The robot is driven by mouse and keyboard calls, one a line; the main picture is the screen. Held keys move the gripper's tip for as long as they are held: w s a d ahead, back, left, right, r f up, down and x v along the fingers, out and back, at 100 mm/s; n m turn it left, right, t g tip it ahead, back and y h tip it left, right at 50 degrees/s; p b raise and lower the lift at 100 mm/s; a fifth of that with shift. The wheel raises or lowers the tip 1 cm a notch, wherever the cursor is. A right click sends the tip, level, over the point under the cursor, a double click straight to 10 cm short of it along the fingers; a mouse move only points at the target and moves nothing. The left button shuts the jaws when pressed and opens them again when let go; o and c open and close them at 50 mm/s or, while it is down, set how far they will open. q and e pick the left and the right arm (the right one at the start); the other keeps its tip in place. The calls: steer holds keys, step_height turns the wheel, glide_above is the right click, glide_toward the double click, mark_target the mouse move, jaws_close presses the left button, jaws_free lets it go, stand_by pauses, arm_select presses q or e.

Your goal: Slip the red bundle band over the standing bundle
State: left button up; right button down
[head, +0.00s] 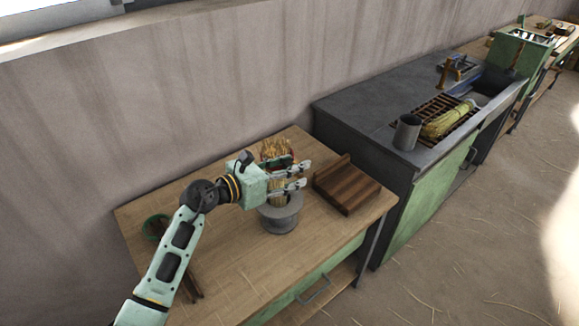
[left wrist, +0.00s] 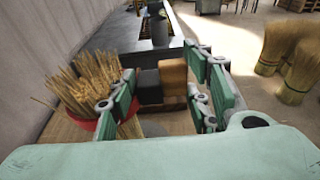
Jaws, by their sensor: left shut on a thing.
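The standing bundle (head: 277,148) is pale straw, upright in a grey round holder (head: 280,218) on the wooden bench. It also shows at the left of the left wrist view (left wrist: 90,82). The red bundle band (left wrist: 88,125) shows as a red strip by the straw, partly hidden by a finger; a little red shows in the head view too. My left gripper (head: 303,175) is at the bundle, above the holder, with its fingers pointing right. It is shut on the band. Whether the band fully encircles the straw is hidden. My right gripper is not in view.
A green ring (head: 155,227) lies at the bench's left. The wall is close behind. The bench front is mostly clear.

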arm_select(q)
steer(key=b, duration=0.4)
glide_above(289, 214)
steer(key=shift+f, duration=2.6)
step_height(289, 214, down, 4)
steer(key=b, duration=0.3)
steer(key=shift+b, duration=0.3)
step_height(289, 214, down, 4)
steer(key=b, duration=0.4)
steer(key=shift+f, duration=0.25)
steer(key=shift+f+b, duration=0.6)
steer(key=shift+f, duration=0.05)
steer(key=shift+r+p, duration=0.1)
steer(key=shift+p, duration=0.4)
